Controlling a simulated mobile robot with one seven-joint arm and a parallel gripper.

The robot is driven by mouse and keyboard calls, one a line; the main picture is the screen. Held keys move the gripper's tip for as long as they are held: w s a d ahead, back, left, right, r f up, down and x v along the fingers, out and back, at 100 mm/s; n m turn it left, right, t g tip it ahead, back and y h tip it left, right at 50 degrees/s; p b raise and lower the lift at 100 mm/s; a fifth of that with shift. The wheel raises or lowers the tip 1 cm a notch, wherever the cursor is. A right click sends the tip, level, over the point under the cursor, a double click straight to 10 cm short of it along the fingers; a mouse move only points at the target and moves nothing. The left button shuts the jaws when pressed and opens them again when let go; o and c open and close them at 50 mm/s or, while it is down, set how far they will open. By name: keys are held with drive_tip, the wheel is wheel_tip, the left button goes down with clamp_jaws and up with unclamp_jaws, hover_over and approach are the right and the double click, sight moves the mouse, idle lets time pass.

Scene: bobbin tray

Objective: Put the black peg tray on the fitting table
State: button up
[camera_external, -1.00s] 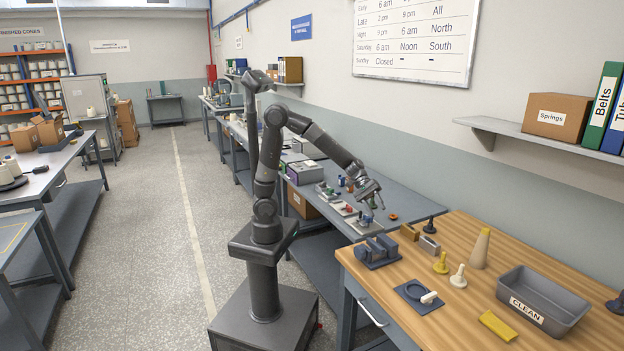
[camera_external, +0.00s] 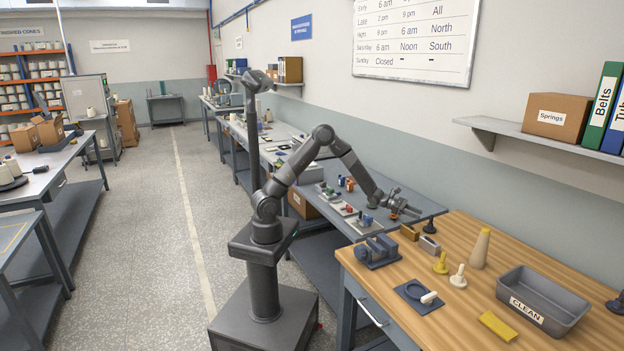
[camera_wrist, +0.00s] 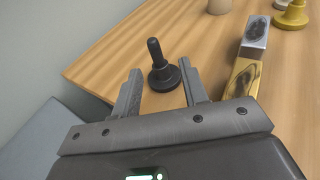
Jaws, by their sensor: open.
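The black peg tray (camera_wrist: 165,76), a round black base with an upright peg, stands on the wooden table (camera_external: 470,318) at its far left corner. It also shows in the external view (camera_external: 429,228). My gripper (camera_external: 412,211) is open and empty just to its left there. In the wrist view the peg tray shows between and slightly beyond the two fingers; I cannot tell any contact. No label marks which table is the fitting table; a grey-blue table (camera_external: 405,186) adjoins the wooden one.
A grey block (camera_wrist: 255,37) and a brass block (camera_wrist: 243,77) lie close right of my fingers. A yellow peg tray (camera_external: 441,264), a white one (camera_external: 458,278), a cone (camera_external: 481,248), a blue vise (camera_external: 376,252) and a CLEAN bin (camera_external: 545,298) share the wooden table.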

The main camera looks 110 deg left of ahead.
sight(430, 223)
drive_tip(key=x, duration=0.8)
drive_tip(key=shift+a, duration=0.3)
drive_tip(key=shift+c, duration=0.3)
clamp_jaws()
